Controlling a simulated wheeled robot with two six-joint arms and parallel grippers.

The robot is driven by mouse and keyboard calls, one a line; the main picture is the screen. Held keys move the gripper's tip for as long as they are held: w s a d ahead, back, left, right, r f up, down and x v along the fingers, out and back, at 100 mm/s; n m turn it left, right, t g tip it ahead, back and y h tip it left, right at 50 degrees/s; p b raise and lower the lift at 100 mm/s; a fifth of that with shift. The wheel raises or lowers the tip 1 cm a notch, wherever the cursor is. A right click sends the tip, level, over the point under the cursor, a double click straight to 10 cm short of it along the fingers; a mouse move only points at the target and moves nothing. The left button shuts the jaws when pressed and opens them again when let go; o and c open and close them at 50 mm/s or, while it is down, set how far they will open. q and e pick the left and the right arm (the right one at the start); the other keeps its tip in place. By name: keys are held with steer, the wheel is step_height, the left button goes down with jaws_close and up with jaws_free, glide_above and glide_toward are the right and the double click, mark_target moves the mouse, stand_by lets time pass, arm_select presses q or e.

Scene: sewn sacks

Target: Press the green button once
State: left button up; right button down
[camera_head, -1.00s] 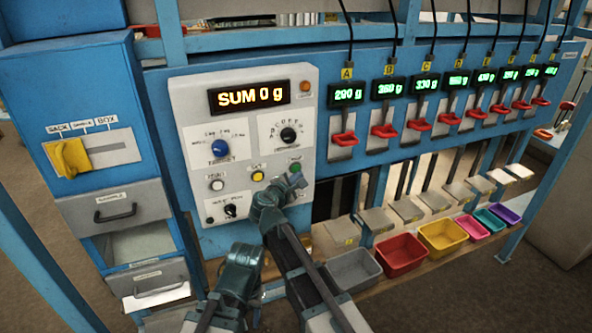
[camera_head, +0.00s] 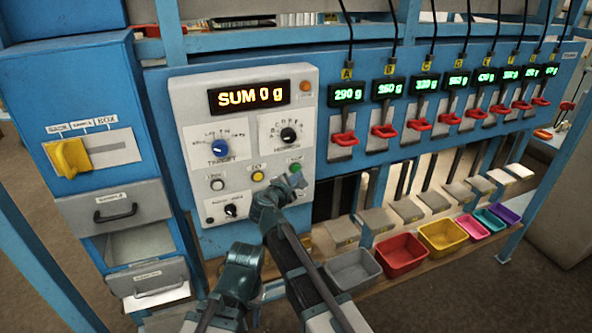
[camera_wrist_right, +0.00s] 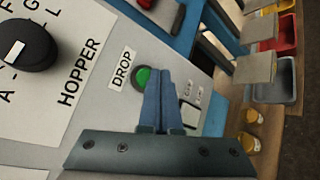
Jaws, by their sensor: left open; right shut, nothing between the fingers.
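The green button (camera_head: 295,168) sits at the right of the button row on the grey control panel (camera_head: 184,97). In the right wrist view the green button (camera_wrist_right: 141,77) is beside the label DROP, and my fingers cover its right part. My right gripper (camera_head: 299,180) is shut and empty, with its tips at the button; it also shows in the wrist view (camera_wrist_right: 163,70). I cannot tell whether the tips touch the button. My left gripper (camera_head: 242,256) is low in front of the panel, open and away from the button; its fingers are hard to make out.
A yellow button (camera_head: 258,176) and a white button (camera_head: 217,184) lie left of the green one. The HOPPER knob (camera_head: 288,135) is above it. The display (camera_head: 249,97) reads SUM 0 g. Coloured bins, among them a red bin (camera_head: 402,255), stand at lower right.

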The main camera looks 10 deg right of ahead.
steer(key=shift+w, duration=0.15)
stand_by(0.4)
steer(key=shift+w+a, duration=0.1)
steer(key=shift+w, duration=0.15)
steer(key=shift+w+a, duration=0.1)
steer(key=shift+w, duration=0.3)
stand_by(0.8)
stand_by(0.3)
steer(key=shift+s, duration=0.8)
steer(key=shift+s+d, duration=0.1)
steer(key=shift+d, duration=0.1)
steer(key=s, duration=0.2)
steer(key=s+d, duration=0.1)
steer(key=s, duration=0.1)
steer(key=shift+s, duration=0.35)
